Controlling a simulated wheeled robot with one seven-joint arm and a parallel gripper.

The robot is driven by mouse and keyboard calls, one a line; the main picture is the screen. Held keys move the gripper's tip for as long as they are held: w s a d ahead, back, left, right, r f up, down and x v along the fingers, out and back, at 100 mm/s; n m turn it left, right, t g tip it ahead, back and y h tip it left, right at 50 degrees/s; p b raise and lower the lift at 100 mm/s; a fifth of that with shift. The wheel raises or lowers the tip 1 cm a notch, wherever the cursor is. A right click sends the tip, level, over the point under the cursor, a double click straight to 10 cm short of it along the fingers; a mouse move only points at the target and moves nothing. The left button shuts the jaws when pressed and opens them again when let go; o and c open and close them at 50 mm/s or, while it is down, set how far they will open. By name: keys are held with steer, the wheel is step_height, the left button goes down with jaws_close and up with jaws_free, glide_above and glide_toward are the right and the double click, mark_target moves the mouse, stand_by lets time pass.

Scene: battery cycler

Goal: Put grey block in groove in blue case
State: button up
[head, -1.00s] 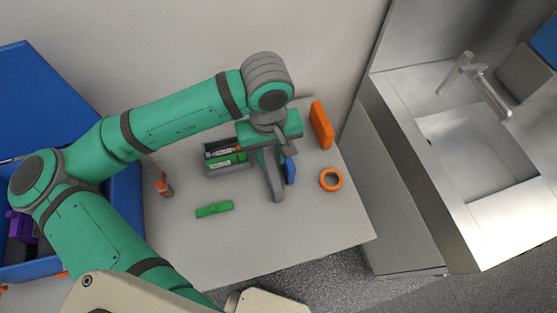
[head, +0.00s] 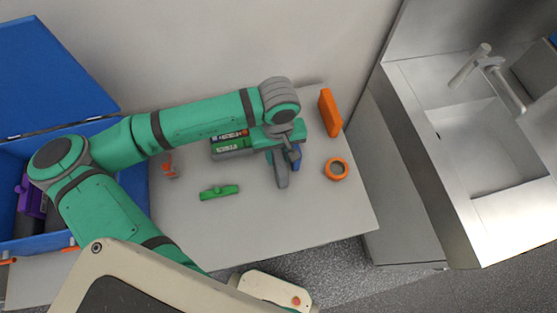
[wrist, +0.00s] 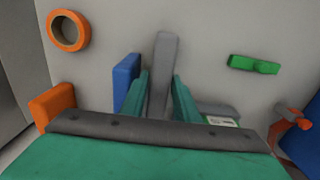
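The grey block (head: 282,176) is long and narrow and sits on the table's right half. In the wrist view the grey block (wrist: 163,65) extends between my two fingers and past their tips. My gripper (wrist: 160,78) is open around it, with thin gaps showing beside the block. In the head view my gripper (head: 282,152) is over the block's far end and partly hides it. The blue case (head: 130,185) is at the left with its lid (head: 50,70) raised. A purple part (head: 32,200) and dark grey shapes show inside. My arm hides much of the case, and I cannot make out the groove.
A blue block (wrist: 126,80) stands close beside my left finger in the wrist view. An orange block (head: 330,113), orange ring (head: 336,168), green part (head: 219,192), orange clamp (head: 169,166) and grey battery tray (head: 232,155) surround it. The front of the table is clear.

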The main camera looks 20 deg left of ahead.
steer(key=shift+f, duration=0.15)
steer(key=c, duration=0.7)
jaws_close()
